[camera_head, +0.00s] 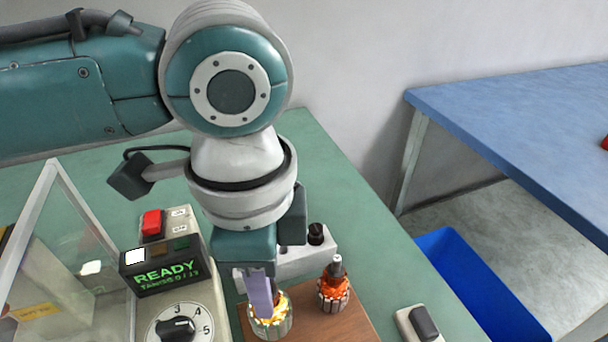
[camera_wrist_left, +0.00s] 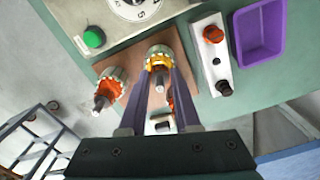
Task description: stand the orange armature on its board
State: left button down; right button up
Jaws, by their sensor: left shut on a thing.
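My left gripper (camera_head: 262,292) comes straight down over the brown board (camera_head: 352,328) and is shut on an armature with yellow windings and a grey core (camera_head: 272,326). In the left wrist view this armature (camera_wrist_left: 159,54) sits between the two purple fingers (camera_wrist_left: 160,72). It looks upright over the board, but I cannot tell whether it touches it. Another orange-wound armature (camera_wrist_left: 112,85) shows at the board's left in the wrist view.
A control box with a READY display (camera_head: 166,272) and a dial (camera_head: 178,326) stands left of the board. A pale block with a black knob (camera_head: 316,236) is behind it. A switch (camera_head: 420,324) lies to the right. A purple tray (camera_wrist_left: 283,30) shows in the wrist view.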

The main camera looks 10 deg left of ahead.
pick_arm(q)
jog(key=c, duration=0.5)
grip_release()
jog(key=shift+c, duration=0.2)
jog(key=shift+r, duration=0.1)
notch_tip(320, 180, up, 4)
jog(key=p, duration=0.5)
jog(key=shift+r+p, duration=0.25)
jog(key=shift+p, duration=0.1)
jog(key=shift+f, duration=0.1)
